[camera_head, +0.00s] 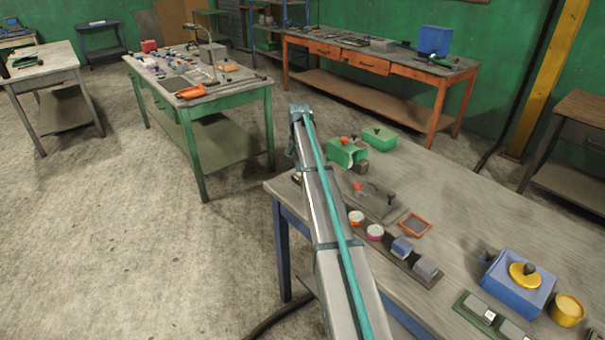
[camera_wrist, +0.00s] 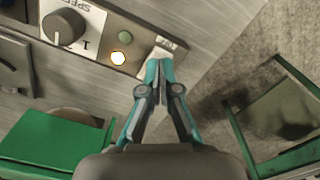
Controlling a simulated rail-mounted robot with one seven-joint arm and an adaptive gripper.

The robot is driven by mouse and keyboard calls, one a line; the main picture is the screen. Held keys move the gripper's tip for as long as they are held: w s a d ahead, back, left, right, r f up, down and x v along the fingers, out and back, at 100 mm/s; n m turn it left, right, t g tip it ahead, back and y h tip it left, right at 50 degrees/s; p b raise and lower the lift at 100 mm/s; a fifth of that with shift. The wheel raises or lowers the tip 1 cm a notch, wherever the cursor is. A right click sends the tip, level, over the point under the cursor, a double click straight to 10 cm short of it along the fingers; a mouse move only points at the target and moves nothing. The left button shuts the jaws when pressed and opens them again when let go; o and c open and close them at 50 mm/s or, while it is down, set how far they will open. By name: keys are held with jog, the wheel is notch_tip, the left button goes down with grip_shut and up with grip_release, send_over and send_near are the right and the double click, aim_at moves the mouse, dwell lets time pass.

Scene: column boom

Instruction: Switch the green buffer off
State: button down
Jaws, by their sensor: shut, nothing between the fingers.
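My gripper (camera_wrist: 160,62) is shut and empty. Its tips overlap the pale plate; I cannot tell if they touch it. Any switch there is hidden behind the fingers. Green housing parts (camera_wrist: 40,147) show at lower left. In the head view a green box-like unit (camera_head: 342,153) stands at the table's far end; my arm hides the gripper.
A green box (camera_head: 380,138) stands beside the green unit. On the same table are a dark plate with handles (camera_head: 378,198), small pots, blocks, a blue box (camera_head: 517,283) and a yellow cup (camera_head: 566,309). The floor left of the table is open.

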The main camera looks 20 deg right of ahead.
aim_at(300, 174)
jog(key=shift+f+b, duration=0.3)
jog(key=shift+f, duration=0.8)
dwell(0.6)
jog(key=shift+r, duration=0.1)
jog(key=shift+r+p, duration=1.8)
jog(key=shift+r, duration=1.6)
